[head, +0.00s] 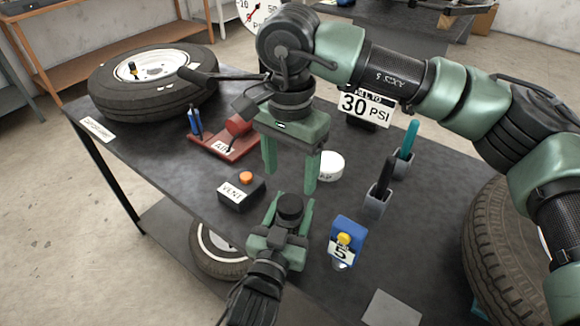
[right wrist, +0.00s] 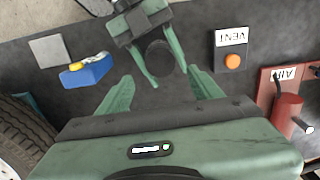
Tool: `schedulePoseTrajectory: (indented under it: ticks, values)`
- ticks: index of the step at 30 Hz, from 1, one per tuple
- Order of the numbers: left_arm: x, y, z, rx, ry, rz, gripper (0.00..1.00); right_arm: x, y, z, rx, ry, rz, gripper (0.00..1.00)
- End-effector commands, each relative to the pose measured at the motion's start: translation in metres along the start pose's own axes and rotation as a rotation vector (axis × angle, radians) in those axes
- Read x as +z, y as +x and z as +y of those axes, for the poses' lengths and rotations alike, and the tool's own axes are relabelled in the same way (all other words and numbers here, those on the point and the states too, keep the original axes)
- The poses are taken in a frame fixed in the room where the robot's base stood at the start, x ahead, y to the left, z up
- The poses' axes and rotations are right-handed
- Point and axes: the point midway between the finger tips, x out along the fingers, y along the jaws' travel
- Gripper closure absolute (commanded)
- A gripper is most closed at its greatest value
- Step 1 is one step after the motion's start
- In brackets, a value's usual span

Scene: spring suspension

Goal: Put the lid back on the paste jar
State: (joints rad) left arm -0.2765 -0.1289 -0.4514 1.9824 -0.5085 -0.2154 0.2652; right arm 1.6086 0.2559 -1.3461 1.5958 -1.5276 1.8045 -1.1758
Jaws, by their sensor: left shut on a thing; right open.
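My left gripper (head: 290,202) comes in from the bottom and is shut on a dark round thing (head: 290,211). That dark thing also shows between its green fingers in the right wrist view (right wrist: 160,58); I cannot tell whether it is the jar or its lid. A low white round thing (head: 332,162) with a partly hidden label ending in "AP" stands on the table just right of my right gripper's finger. My right gripper (head: 289,180) is open and empty, pointing down, behind and above the dark thing. The white thing does not show in the right wrist view.
Pen holders (head: 376,203) stand right. A red AIR tray (head: 213,140) and a wheel (head: 150,85) lie behind. A grey plate (head: 391,309) is at front right.

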Motion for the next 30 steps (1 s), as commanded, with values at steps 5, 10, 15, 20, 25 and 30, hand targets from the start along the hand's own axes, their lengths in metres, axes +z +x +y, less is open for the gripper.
schedulePoseTrajectory:
  ticks: [5,10,15,20,25,30]
  values:
    - [0.0,0.0,0.0,0.0,0.0,0.001,1.0,0.0,-0.002,0.0,0.0,-0.262,0.0,0.35]
    - [0.0,0.0,0.0,0.0,0.0,0.001,1.0,0.0,-0.003,0.0,-0.001,-0.37,-0.001,0.35]
    - [0.0,0.0,0.0,0.0,0.0,0.001,1.0,0.0,-0.003,0.0,0.0,-0.384,-0.001,0.35]
    - [0.0,0.0,0.0,0.0,0.0,0.001,1.0,0.0,-0.002,0.0,0.0,-0.383,-0.001,0.35]
    - [0.0,0.0,0.0,0.0,0.0,0.001,1.0,0.0,0.008,0.0,0.002,-0.382,-0.002,0.35]
    - [0.0,0.0,0.0,0.0,0.0,0.001,1.0,0.001,0.034,0.001,0.003,-0.382,-0.003,0.35]
